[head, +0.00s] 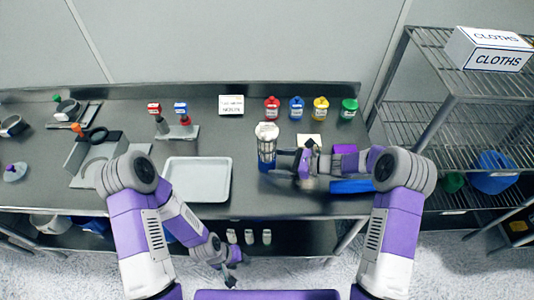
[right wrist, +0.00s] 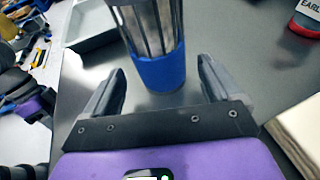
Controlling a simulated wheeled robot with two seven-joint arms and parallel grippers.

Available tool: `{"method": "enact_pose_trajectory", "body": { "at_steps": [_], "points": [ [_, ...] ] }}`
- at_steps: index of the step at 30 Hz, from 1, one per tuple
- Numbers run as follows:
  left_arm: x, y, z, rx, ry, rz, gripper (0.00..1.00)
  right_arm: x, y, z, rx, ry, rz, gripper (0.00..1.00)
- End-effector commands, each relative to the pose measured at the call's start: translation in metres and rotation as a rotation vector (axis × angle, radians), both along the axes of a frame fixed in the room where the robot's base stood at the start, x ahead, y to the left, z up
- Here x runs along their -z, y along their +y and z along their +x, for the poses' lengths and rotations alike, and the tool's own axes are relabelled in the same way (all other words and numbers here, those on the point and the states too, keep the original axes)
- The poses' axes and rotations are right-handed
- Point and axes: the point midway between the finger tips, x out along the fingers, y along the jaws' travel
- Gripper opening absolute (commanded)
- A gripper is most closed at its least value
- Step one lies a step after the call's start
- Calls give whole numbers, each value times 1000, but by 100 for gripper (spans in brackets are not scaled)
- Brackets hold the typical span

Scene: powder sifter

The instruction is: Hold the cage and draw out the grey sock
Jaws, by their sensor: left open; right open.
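The cage (head: 266,150), an upright cylinder of metal bars with a blue base, stands on the table right of the tray. It has a pale round top (head: 267,130). In the right wrist view the cage (right wrist: 158,70) shows grey between its bars; I cannot tell whether this is the grey sock. My right gripper (head: 284,161) is open just right of the cage. In its wrist view, the open fingers (right wrist: 160,75) point at the cage's blue base, with the cage ahead between them. My left gripper (head: 231,281) is open and empty, low in front of the table edge.
A white tray (head: 198,180) lies left of the cage. Red, blue, yellow and green-lidded jars (head: 297,108) stand behind it. A blue object (head: 351,186) lies under my right arm. A wire shelf (head: 440,112) stands at the right. Small white items (head: 249,237) sit below the table.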

Motion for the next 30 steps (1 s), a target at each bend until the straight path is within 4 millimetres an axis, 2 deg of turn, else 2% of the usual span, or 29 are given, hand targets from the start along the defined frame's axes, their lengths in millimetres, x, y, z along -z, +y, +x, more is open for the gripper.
{"method": "enact_pose_trajectory", "body": {
  "at_steps": [3,9,21,28,30],
  "points": [
    [10,0,0,0,0,0,43,8,15,4,-2,0,0,90],
    [16,0,0,0,0,0,43,12,31,9,-1,1,-1,90],
    [17,0,0,0,0,0,43,11,36,11,-1,0,0,90],
    [17,0,0,0,0,0,43,12,35,11,-1,1,-1,57],
    [17,0,0,0,0,0,43,12,35,11,0,0,-1,53]
  ]
}}
